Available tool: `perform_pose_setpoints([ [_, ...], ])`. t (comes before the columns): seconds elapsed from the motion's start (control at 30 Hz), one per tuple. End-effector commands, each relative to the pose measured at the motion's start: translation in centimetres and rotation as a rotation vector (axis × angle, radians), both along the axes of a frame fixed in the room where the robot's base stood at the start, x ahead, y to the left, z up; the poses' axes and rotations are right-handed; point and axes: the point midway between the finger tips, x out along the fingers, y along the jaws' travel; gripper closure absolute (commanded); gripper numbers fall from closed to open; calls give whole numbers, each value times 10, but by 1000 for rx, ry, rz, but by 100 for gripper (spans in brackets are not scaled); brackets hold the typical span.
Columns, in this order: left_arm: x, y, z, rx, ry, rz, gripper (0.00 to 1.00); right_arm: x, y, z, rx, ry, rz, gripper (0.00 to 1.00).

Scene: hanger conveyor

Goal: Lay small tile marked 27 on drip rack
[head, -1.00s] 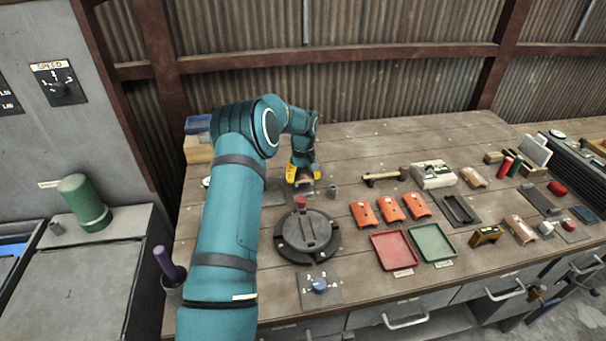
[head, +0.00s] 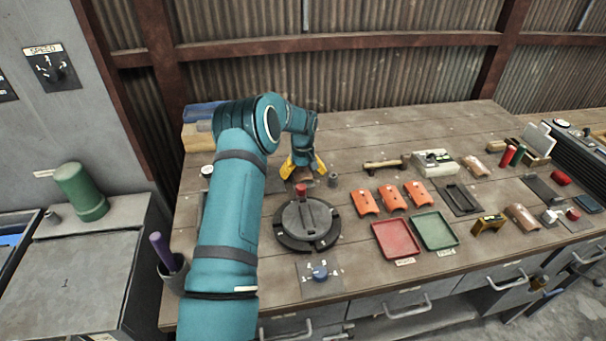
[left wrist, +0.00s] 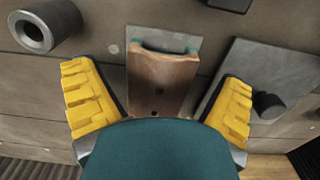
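My left gripper (head: 302,172) is open at the back left of the bench, behind the round black turntable (head: 307,224). In the left wrist view, a small brown curved tile (left wrist: 160,80) with teal at its far edge lies between the spread yellow fingers, on or over a grey plate (left wrist: 185,38). The fingers stand apart from it on both sides. No number is legible on it. Several orange tiles (head: 392,199) lie right of the turntable. A black slotted frame (head: 461,198) lies beyond them; I cannot tell whether it is the drip rack. My right gripper is out of view.
A grey metal ring (left wrist: 42,32) and a second grey plate with a dark knob (left wrist: 268,104) flank the brown tile. A red tray (head: 395,239) and a green tray (head: 435,231) lie toward the front. The bench behind the gripper is largely clear.

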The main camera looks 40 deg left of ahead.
Motion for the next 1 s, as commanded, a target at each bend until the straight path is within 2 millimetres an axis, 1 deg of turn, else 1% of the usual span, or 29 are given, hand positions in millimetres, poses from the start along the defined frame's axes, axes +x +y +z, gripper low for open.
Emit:
perform_pose_setpoints([
  [0.23,0,0,0,0,0,0,4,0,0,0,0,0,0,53],
  [0.37,0,0,9,2,-1,0,4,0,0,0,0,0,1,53],
  [0.47,0,0,25,2,-3,1,4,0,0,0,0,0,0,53],
  [0.8,0,0,92,1,-3,0,4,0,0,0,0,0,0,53],
  [1.0,0,0,115,2,-1,1,4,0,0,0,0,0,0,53],
])
